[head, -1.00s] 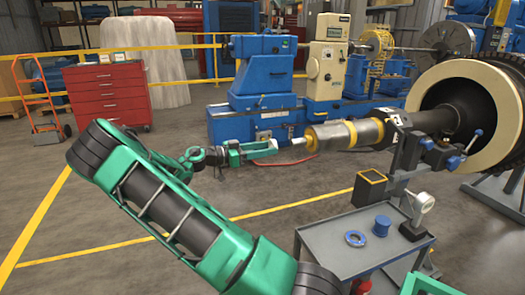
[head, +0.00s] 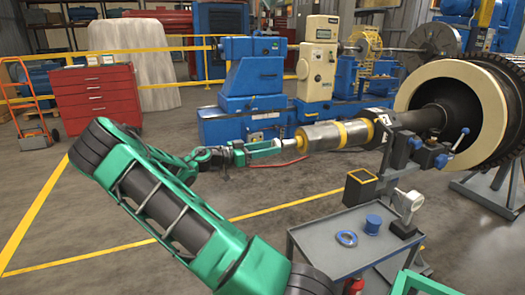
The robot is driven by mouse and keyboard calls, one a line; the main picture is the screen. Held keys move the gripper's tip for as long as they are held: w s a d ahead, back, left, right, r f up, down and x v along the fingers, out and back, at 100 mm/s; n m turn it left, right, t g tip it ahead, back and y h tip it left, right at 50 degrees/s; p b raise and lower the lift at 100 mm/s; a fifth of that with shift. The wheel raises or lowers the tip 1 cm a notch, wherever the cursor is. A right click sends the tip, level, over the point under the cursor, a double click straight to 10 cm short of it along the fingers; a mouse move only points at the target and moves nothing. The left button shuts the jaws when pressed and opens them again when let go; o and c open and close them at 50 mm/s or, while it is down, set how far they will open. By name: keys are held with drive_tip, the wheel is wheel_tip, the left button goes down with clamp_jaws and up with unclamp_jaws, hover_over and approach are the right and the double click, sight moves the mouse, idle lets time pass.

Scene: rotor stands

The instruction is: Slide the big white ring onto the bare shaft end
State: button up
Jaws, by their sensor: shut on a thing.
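The rotor shaft (head: 322,135) lies level in the middle of the head view, silver with yellow bands, its narrow end pointing left. My gripper (head: 280,147) comes from the left, in line with that end. It is shut on a small white piece (head: 289,147), which I take for the white ring, seen nearly edge-on. The white piece is right at the shaft's end. I cannot tell whether it touches the end or is around it. The fingers hide part of it, and its hole does not show.
A wide cream collar (head: 491,100) surrounds the shaft at the right. Blue machines (head: 252,85) stand behind. A grey cart (head: 335,231) with a blue ring (head: 347,238) and a blue cup (head: 373,224) stands below the shaft. Open floor lies left of the cart.

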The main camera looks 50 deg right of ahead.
sight(285, 145)
drive_tip(key=shift+x, duration=3.65)
idle(1.3)
drive_tip(key=o, duration=1.5)
drive_tip(key=shift+o, duration=0.2)
drive_tip(key=shift+w+a, duration=0.15)
drive_tip(key=v, duration=0.8)
drive_tip(key=shift+a, duration=0.3)
